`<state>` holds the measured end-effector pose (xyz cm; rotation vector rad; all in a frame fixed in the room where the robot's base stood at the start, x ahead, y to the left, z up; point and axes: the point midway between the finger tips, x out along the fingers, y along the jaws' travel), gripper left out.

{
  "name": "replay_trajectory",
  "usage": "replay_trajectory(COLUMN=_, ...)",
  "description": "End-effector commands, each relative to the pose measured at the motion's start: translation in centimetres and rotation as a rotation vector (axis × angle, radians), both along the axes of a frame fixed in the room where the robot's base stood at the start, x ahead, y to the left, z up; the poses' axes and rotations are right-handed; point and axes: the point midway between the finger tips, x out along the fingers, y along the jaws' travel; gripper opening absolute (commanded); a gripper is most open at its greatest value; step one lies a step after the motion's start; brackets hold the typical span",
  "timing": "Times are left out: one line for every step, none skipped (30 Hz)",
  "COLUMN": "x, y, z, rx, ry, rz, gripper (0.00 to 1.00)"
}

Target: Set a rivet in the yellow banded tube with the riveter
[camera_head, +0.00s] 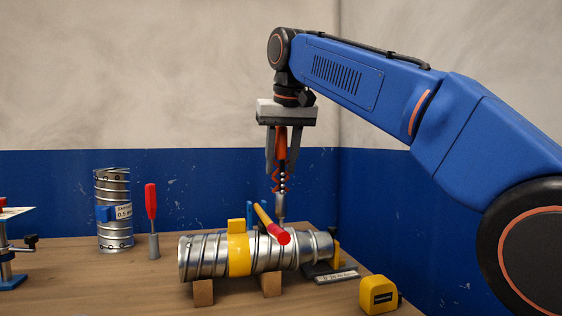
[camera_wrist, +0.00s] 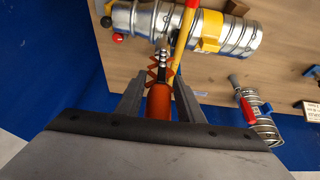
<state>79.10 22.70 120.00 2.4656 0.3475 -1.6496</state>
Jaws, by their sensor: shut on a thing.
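The yellow banded tube (camera_head: 210,256) is a silver spiral duct lying level on two wooden blocks, with a yellow band (camera_head: 238,255) around its middle. It also shows at the top of the wrist view (camera_wrist: 234,36). My gripper (camera_head: 281,160) is above the tube, right of the band, and shut on the riveter. The riveter has an orange body (camera_wrist: 159,101) and orange zigzag linkage. It hangs upright, its metal nose (camera_head: 281,206) pointing down close to the tube. A yellow, red-ended tool (camera_head: 267,222) partly covers that spot, so I cannot tell whether the nose touches the tube.
A standing duct with a blue label (camera_head: 114,218) and a red-handled tool (camera_head: 151,215) are at the left. A blue stand (camera_head: 12,268) is at the left edge. A yellow tape measure (camera_head: 378,295) sits front right. A blue-and-white wall closes the back. The front left tabletop is clear.

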Motion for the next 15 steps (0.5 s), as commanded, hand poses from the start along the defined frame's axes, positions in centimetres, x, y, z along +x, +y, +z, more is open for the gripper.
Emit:
replay_trajectory(x=-0.02, y=-0.02, z=0.01, rx=0.000, ry=-0.001, rz=0.000, gripper=0.00)
replay_trajectory(x=-0.02, y=-0.02, z=-0.01, rx=0.000, ry=-0.001, rz=0.000, gripper=0.00)
replay_trajectory(x=-0.02, y=-0.02, z=-0.04, rx=0.001, ry=-0.002, rz=0.000, gripper=0.00)
replay_trajectory(x=-0.02, y=-0.02, z=-0.07, rx=0.001, ry=-0.002, rz=0.000, gripper=0.00)
replay_trajectory(x=-0.02, y=-0.01, z=-0.08, rx=0.001, ry=-0.002, rz=0.000, gripper=0.00)
replay_trajectory(x=-0.01, y=-0.01, z=-0.12, rx=0.001, ry=-0.002, rz=0.000, gripper=0.00)
replay_trajectory(x=-0.02, y=-0.01, z=-0.14, rx=0.001, ry=-0.002, rz=0.000, gripper=0.00)
replay_trajectory(x=-0.01, y=-0.01, z=-0.17, rx=0.001, ry=-0.002, rz=0.000, gripper=0.00)
replay_trajectory(x=-0.01, y=-0.01, z=-0.20, rx=0.001, ry=-0.002, rz=0.000, gripper=0.00)
replay_trajectory(x=-0.01, y=-0.01, z=-0.22, rx=0.001, ry=-0.002, rz=0.000, gripper=0.00)
replay_trajectory(x=-0.01, y=-0.01, z=-0.25, rx=0.001, ry=-0.002, rz=0.000, gripper=0.00)
replay_trajectory(x=-0.01, y=-0.01, z=-0.29, rx=0.001, ry=-0.002, rz=0.000, gripper=0.00)
replay_trajectory(x=-0.01, y=-0.01, z=-0.32, rx=0.001, ry=-0.002, rz=0.000, gripper=0.00)
replay_trajectory(x=-0.01, y=0.00, z=-0.35, rx=0.001, ry=-0.002, rz=0.000, gripper=0.00)
replay_trajectory(x=-0.01, y=0.00, z=-0.39, rx=0.001, ry=-0.002, rz=0.000, gripper=0.00)
